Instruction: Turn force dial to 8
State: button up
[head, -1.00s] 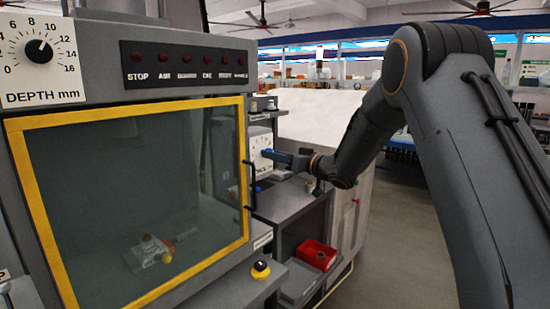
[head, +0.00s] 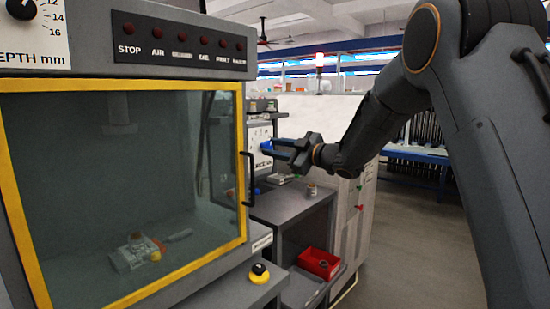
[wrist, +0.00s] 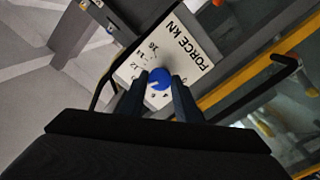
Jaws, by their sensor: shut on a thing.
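The force dial is a white panel marked FORCE kN (wrist: 190,45) with a blue knob (wrist: 159,86) in the wrist view. My gripper (wrist: 160,92) is shut on the blue knob, one dark finger on each side. A small pale mark shows on the knob, but I cannot tell which number it points to. Some scale numbers show, and my fingers hide part of the scale. In the head view, the white panel (head: 257,134) is beyond the cabinet door and my gripper (head: 274,148) reaches it from the right.
A cabinet with a yellow-framed window (head: 130,84) fills the left, its black handle (head: 248,180) near the dial. A red bin (head: 319,263) stands on a low shelf. Open floor lies at the right.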

jog(key=shift+n+b, duration=1.95)
jog(key=shift+n, duration=0.15)
jog(key=o, duration=1)
jog(key=shift+o, duration=0.2)
jog(key=b+v, duration=0.1)
jog(key=v, duration=0.7)
